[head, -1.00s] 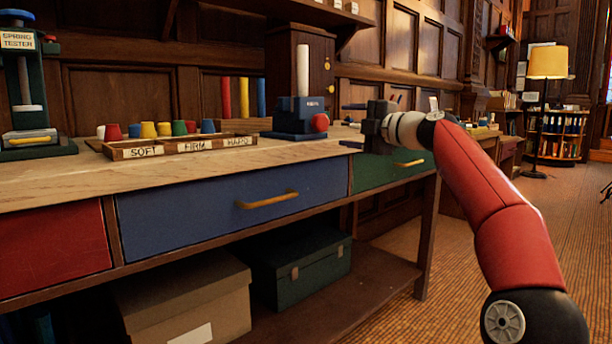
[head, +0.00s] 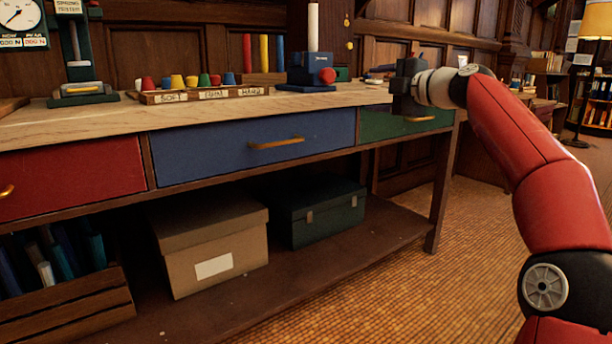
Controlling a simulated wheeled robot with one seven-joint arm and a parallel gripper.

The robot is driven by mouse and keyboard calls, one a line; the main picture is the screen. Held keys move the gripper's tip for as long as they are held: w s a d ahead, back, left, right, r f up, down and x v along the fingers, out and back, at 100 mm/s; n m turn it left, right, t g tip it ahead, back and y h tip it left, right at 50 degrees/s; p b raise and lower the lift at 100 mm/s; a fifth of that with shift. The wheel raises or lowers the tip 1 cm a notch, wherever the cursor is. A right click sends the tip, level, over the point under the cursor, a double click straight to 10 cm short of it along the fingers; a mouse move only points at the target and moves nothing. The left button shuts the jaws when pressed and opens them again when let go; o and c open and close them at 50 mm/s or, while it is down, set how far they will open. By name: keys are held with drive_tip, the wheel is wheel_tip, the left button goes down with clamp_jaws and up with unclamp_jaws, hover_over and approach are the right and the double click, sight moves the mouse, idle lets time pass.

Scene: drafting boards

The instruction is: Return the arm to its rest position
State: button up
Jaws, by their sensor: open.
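My gripper (head: 400,88) is at the end of my red arm, on the right of the head view. It appears at the right end of the workbench, in front of or over the green drawer (head: 385,124). Its jaws point left and hold nothing that I can see. The fingertips are small and dark, and their gap is hard to make out. My arm is bent, reaching up and left from the lower right corner.
The wooden workbench (head: 210,127) carries a tray (head: 200,95) labelled SOFT, FIRM and HARD with coloured pieces, a blue device (head: 305,70) and a spring tester (head: 78,60). The carpet (head: 480,240) at right is clear.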

drive_tip(key=s+a+f+m+g+h, duration=0.4)
drive_tip(key=s+a+f+m+h, duration=0.15)
drive_tip(key=s+a+f, duration=0.7)
drive_tip(key=s+d+f+m+g+h, duration=0.1)
drive_tip(key=s+d+f+m+h, duration=0.1)
drive_tip(key=s+d+f+m, duration=0.5)
drive_tip(key=s+d+f+m+g+h, duration=0.15)
drive_tip(key=s+f+m, duration=0.35)
drive_tip(key=s+f, duration=0.6)
drive_tip(key=s+d+f+m+g+h, duration=0.15)
drive_tip(key=s+d+f+m, duration=0.4)
drive_tip(key=s, duration=0.75)
wheel_tip(320, 180, up, 13)
drive_tip(key=a+p, duration=0.2)
drive_tip(key=p, duration=1.1)
drive_tip(key=shift+w+f+m, duration=0.15)
drive_tip(key=shift+w+m, duration=0.15)
drive_tip(key=shift+w, duration=0.15)
